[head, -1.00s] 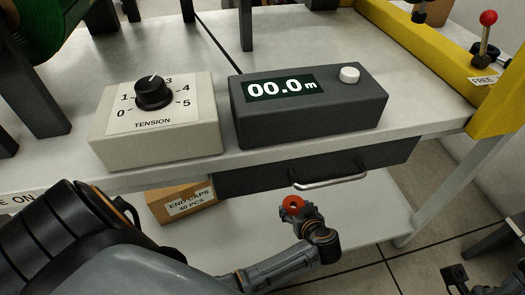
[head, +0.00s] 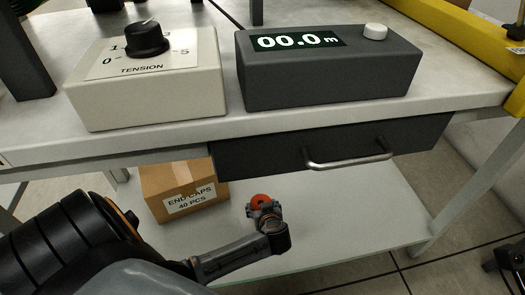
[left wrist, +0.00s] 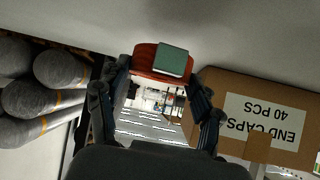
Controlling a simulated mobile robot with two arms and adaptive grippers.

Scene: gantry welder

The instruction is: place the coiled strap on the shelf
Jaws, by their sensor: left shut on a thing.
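The coiled strap (head: 262,199) is a small orange-red ring in the head view, beneath the bench top. My left gripper (head: 268,213) is shut on it, over the lower shelf (head: 345,210). In the left wrist view the red strap (left wrist: 144,60) has a grey-green block (left wrist: 174,60) on its face and sits between the fingertips (left wrist: 160,84). The pale shelf surface (left wrist: 230,35) shows close to the strap; I cannot tell whether they touch. My right gripper is not in view.
An END CAPS carton (head: 185,188) stands on the shelf left of the gripper. Grey rolls (left wrist: 40,85) lie to the side in the wrist view. A dark drawer (head: 270,155) with a metal handle (head: 348,163) hangs above. The shelf right of the gripper is clear.

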